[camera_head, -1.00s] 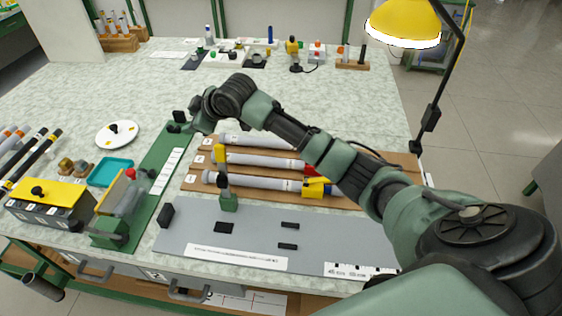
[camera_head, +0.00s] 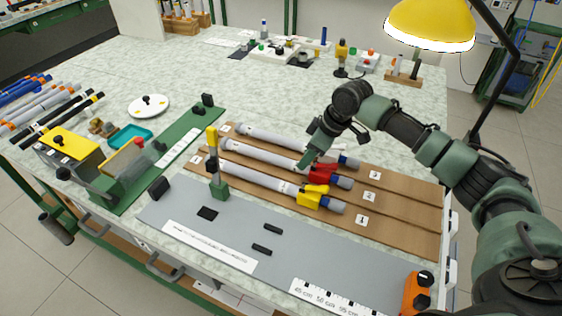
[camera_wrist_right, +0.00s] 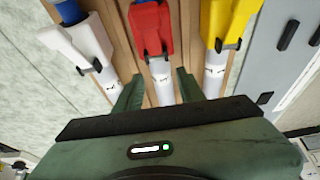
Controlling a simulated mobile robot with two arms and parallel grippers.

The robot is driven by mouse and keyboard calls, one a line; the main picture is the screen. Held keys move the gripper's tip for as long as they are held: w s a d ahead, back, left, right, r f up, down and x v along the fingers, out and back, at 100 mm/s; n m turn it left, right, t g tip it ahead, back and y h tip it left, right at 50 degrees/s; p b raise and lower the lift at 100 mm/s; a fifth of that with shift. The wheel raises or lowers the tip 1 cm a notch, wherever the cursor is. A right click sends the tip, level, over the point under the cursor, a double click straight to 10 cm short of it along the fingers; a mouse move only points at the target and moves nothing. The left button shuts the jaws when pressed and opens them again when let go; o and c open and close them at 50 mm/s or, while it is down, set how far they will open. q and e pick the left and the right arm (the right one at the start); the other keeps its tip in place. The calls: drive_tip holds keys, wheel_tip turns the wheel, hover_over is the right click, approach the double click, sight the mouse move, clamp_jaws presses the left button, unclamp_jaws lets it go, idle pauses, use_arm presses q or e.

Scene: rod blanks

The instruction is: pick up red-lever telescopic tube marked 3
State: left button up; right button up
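The red-lever tube (camera_head: 262,154) lies in the middle slot of a brown board, its red lever (camera_head: 322,170) toward the right end. In the right wrist view its red lever (camera_wrist_right: 152,28) is at top centre, its grey shaft (camera_wrist_right: 161,84) below; the mark on the shaft is unreadable. My right gripper (camera_head: 309,159) is over this tube, just left of the lever. In the right wrist view my right gripper (camera_wrist_right: 157,92) is open, with a finger on each side of the shaft's line. I cannot tell its height above the shaft. My left gripper is out of view.
A white-lever tube (camera_head: 270,137) lies behind and a yellow-lever tube (camera_head: 250,177) in front, both close by. An upright yellow-topped post (camera_head: 213,160) stands near their left ends. A grey mat (camera_head: 290,255) lies in front. A yellow lamp (camera_head: 430,28) hangs at the right.

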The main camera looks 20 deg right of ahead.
drive_tip(key=x, duration=0.3)
drive_tip(key=shift+f, duration=0.35)
drive_tip(key=shift+w+a+f, duration=0.1)
drive_tip(key=shift+f, duration=0.15)
drive_tip(key=c, duration=0.7)
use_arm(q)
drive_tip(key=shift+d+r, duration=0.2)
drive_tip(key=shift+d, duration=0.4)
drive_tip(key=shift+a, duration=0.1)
